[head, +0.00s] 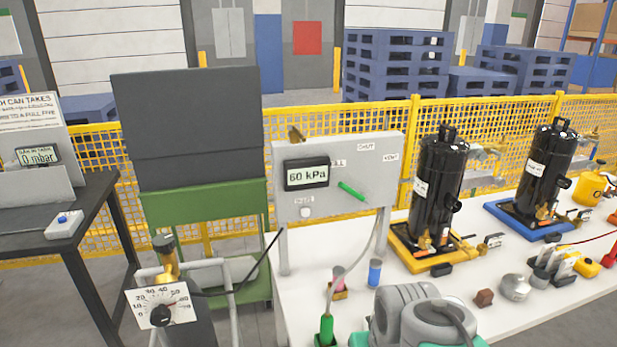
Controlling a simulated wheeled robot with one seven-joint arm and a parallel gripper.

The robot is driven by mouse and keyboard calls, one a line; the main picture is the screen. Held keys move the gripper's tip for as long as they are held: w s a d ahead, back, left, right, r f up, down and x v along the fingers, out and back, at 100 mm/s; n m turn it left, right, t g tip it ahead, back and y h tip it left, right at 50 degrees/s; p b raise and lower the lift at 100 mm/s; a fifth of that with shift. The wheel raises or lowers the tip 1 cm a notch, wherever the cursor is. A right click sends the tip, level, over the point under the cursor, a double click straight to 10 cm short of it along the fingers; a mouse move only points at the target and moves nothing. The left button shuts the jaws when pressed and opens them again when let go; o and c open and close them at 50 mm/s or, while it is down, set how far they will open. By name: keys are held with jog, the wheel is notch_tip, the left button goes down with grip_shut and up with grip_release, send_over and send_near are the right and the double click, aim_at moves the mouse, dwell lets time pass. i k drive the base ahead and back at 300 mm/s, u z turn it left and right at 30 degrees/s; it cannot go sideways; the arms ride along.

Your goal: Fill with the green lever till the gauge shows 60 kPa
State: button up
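The gauge (307,174) is a dark box with a light display on the upright grey panel (325,208). It reads 60 kPa. The green lever (352,191) is on the same panel, right of the gauge. It slants from upper left to lower right. Its upper-left end lies below the label that seems to read FILL, partly covered by the gauge. The labels SHUT (366,147) and VENT (391,157) are above and to the right. I cannot tell which lever end is the pointer. My gripper is not in view, and nothing is seen touching the lever.
The panel stands on a white table (480,270). Two black cylinders (438,190) stand in yellow and blue trays at right. A grey and teal machine (415,315) is at the front edge. A dial (161,304) is at front left. Yellow mesh fencing (490,125) runs behind.

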aim_at(361, 198)
jog(key=u, duration=2.45)
jog(key=k, duration=0.8)
jog(key=z, duration=1.15)
jog(key=i, duration=1)
jog(key=u, duration=0.05)
